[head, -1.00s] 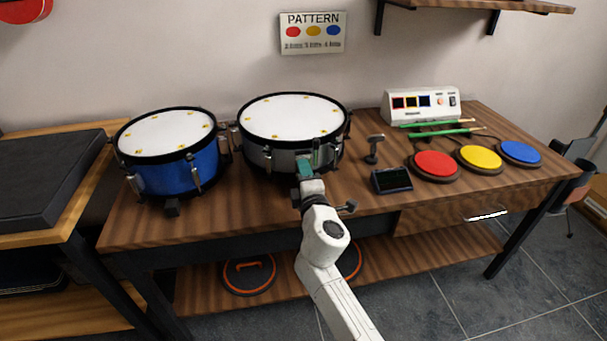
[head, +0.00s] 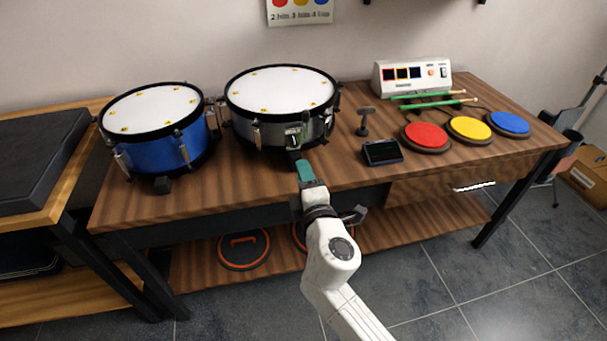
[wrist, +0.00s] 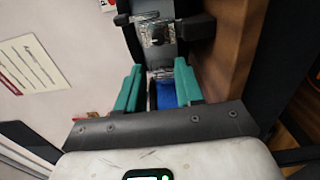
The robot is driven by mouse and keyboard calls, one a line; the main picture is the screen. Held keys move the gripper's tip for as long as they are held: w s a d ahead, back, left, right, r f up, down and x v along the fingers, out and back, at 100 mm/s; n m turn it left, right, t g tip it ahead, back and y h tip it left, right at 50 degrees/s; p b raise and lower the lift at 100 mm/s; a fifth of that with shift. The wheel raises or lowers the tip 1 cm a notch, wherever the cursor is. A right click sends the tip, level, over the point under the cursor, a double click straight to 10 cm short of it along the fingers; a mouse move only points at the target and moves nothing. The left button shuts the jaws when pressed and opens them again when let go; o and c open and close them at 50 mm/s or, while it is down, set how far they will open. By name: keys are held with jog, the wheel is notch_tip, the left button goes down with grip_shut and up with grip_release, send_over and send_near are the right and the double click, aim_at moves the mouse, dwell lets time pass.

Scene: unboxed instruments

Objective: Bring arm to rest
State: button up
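My white arm reaches up from the bottom of the head view. My gripper (head: 307,172) has teal fingers and is in front of the grey drum (head: 275,132), over the table's front part. In the wrist view my gripper (wrist: 157,88) shows two teal fingers spread apart, with no object held between them. A blue surface shows in the gap, beyond the fingers. A dark part with a shiny metal fitting (wrist: 154,33) lies just past the fingertips.
A blue drum (head: 159,152) stands left of the grey one. Right of my gripper are a small dark device (head: 382,152), a short stand (head: 364,122), and red (head: 425,135), yellow (head: 470,128) and blue (head: 509,122) pads. A white box (head: 412,75) and green sticks (head: 433,100) lie behind.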

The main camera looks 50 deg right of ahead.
dwell(0.3)
jog(key=s+d+f+m+g+y, duration=0.2)
jog(key=s+f+m+g, duration=0.5)
jog(key=s+f+m, duration=0.3)
jog(key=s+a+f+m+g+y, duration=0.1)
jog(key=s+a+f+g+y, duration=0.25)
jog(key=s+a, duration=0.35)
jog(key=s+a+f+m+g+y, duration=0.1)
jog(key=s+a+f+g+y, duration=0.35)
jog(key=s, duration=0.45)
notch_tip(320, 180, up, 14)
jog(key=a+t+p, duration=0.1)
jog(key=p, duration=1.3)
jog(key=shift+a+f, duration=0.25)
jog(key=shift+c, duration=0.5)
